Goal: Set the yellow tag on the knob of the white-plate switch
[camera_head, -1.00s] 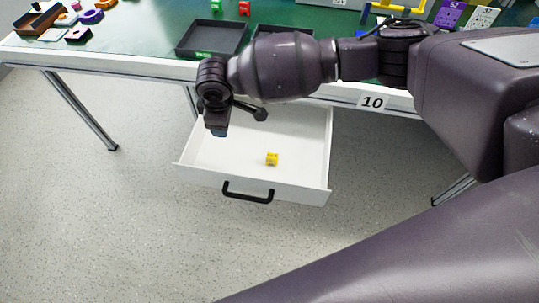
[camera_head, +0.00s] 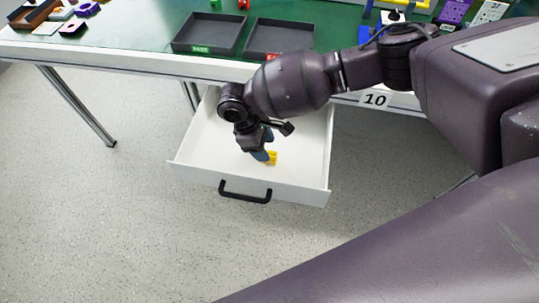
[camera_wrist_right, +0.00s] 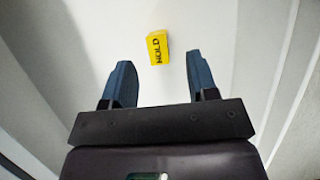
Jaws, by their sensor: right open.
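The yellow tag (camera_head: 272,158) lies on the floor of the open white drawer (camera_head: 205,160), partly hidden behind my right gripper in the head view. In the right wrist view the tag (camera_wrist_right: 158,47) shows the word HOLD and lies beyond the fingertips, between their lines. My right gripper (camera_head: 262,155) is inside the drawer's outline, pointing down, open and empty. Its two blue fingers (camera_wrist_right: 158,75) stand apart in the wrist view. I cannot make out the white-plate switch or its knob in these frames. My left gripper is not in view.
The drawer's front has a black handle (camera_head: 245,192). Above the drawer is the green table (camera_head: 150,35) with two dark trays (camera_head: 208,48) near its front edge. A yellow frame and purple and white cards stand at the back right. The drawer walls stand around the tag.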

